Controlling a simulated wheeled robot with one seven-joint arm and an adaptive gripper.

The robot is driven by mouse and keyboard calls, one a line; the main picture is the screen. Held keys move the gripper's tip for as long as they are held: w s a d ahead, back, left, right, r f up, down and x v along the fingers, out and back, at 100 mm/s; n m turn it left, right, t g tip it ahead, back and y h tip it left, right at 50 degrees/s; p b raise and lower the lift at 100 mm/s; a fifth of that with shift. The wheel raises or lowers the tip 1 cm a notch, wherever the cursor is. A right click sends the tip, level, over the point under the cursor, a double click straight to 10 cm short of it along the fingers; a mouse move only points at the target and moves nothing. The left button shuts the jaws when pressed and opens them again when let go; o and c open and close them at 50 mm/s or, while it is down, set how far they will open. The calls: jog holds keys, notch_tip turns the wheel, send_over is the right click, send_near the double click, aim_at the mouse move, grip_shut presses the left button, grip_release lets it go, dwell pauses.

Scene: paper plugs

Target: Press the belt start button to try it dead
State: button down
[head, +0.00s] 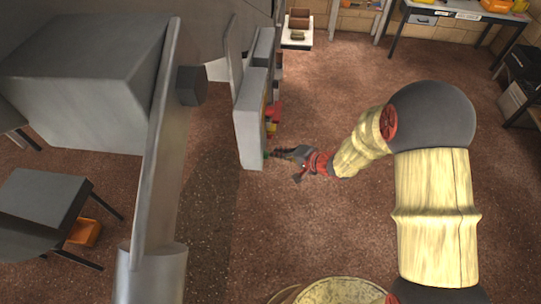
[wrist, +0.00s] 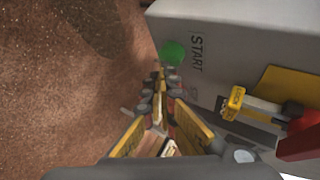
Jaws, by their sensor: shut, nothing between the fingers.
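The belt start button (wrist: 173,53) is a round green button on a grey control box (wrist: 225,20), with the word START beside it in the wrist view. My gripper (wrist: 158,72) is shut and empty. Its fingertips are right at the near edge of the green button; I cannot tell whether they touch it. In the head view my gripper (head: 275,152) reaches left to the lower edge of the grey box (head: 250,120). A small bit of green (head: 266,154) shows at the fingertips there.
A yellow plate with a red handle (wrist: 298,135) and a yellow tag (wrist: 235,98) sit on the same box face, right of my fingers. A large grey machine (head: 85,80) stands left. Brown floor (head: 330,235) is open around my arm. Workbenches (head: 465,15) stand at the back right.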

dwell(0.5)
jog(key=shift+d+b, duration=0.35)
jog(key=shift+d, duration=0.5)
jog(key=shift+s+d+b, duration=0.1)
jog(key=shift+d+b, duration=0.45)
jog(key=shift+d, duration=1.95)
